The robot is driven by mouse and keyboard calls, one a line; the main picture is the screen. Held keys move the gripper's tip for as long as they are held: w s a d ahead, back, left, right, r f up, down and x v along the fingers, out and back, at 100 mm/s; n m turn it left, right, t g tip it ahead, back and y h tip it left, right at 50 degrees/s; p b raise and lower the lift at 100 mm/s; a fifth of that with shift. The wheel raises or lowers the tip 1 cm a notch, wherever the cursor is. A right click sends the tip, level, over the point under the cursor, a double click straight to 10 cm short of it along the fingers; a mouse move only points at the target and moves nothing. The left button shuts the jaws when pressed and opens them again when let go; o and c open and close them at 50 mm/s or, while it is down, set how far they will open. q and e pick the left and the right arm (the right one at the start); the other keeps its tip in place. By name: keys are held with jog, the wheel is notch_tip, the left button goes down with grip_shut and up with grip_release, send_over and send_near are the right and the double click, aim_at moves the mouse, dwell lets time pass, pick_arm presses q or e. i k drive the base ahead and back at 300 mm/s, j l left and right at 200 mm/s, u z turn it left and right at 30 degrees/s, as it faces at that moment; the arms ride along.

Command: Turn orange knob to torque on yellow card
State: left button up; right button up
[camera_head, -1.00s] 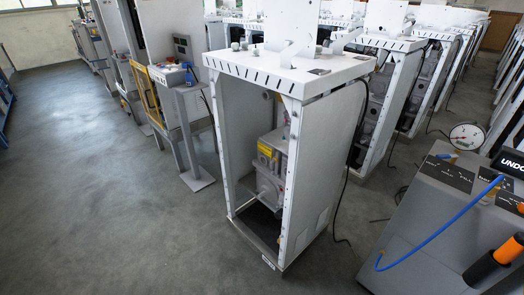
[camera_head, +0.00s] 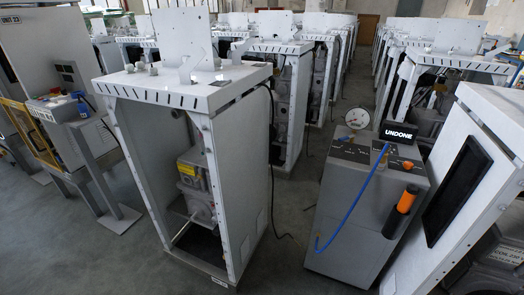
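A small orange knob (camera_head: 407,165) sits on the sloped top of a grey cabinet (camera_head: 345,225) right of the middle. A round white dial gauge (camera_head: 356,118) stands behind that top. A black sign reading "UNDONE" (camera_head: 398,131) is beside the gauge. An orange and black tool (camera_head: 401,211) rests tilted on the cabinet's front. I cannot make out a yellow card with a readable torque value. The dial reading is too small to tell. Neither of my grippers is in view.
A blue hose (camera_head: 350,215) hangs down the cabinet's front. A white open dispenser frame (camera_head: 248,190) with grey machinery stands to its left. A white panel with a black screen (camera_head: 457,190) stands close on its right. Some grey floor (camera_head: 285,275) is clear between frame and cabinet.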

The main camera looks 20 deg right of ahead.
aim_at(407, 165)
jog(key=z, duration=1.65)
